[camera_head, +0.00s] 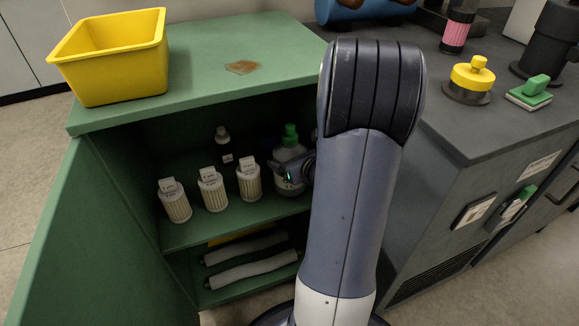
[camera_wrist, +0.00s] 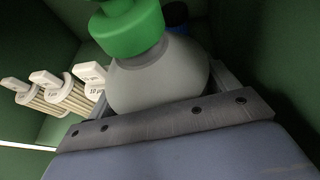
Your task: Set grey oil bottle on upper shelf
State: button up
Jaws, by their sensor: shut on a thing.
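The grey oil bottle (camera_head: 289,156) has a green cap and is inside the green cabinet, at the right part of the upper shelf (camera_head: 190,232). It stands about upright, with its base at or close to the shelf surface; I cannot tell whether it touches. My gripper (camera_head: 291,172) is shut on the bottle's body, reaching in from the right. In the wrist view the grey bottle (camera_wrist: 160,75) and its green cap fill the space between the fingers of my gripper (camera_wrist: 165,88). My arm hides the cabinet's right side in the head view.
Several white filter cartridges (camera_head: 212,190) stand left of the bottle, with a dark bottle (camera_head: 224,146) behind them. Pale rolls (camera_head: 252,270) lie on the lower shelf. The cabinet door (camera_head: 100,240) is open at left. A yellow bin (camera_head: 115,60) stands on top.

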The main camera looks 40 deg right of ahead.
notch_tip(320, 180, down, 2)
jog(key=shift+b, duration=0.3)
jog(key=shift+w+f, duration=0.1)
jog(key=shift+w, duration=0.15)
jog(key=shift+f+b, duration=0.2)
jog(key=shift+b, duration=0.1)
jog(key=o, duration=1.4)
jog(key=shift+r, duration=0.1)
jog(key=shift+s+r+p, duration=0.2)
jog(key=shift+s+p, duration=0.05)
jog(key=shift+p, duration=0.15)
jog(key=p+v, duration=0.3)
jog(key=v, duration=0.8)
jog(key=shift+s, duration=0.3)
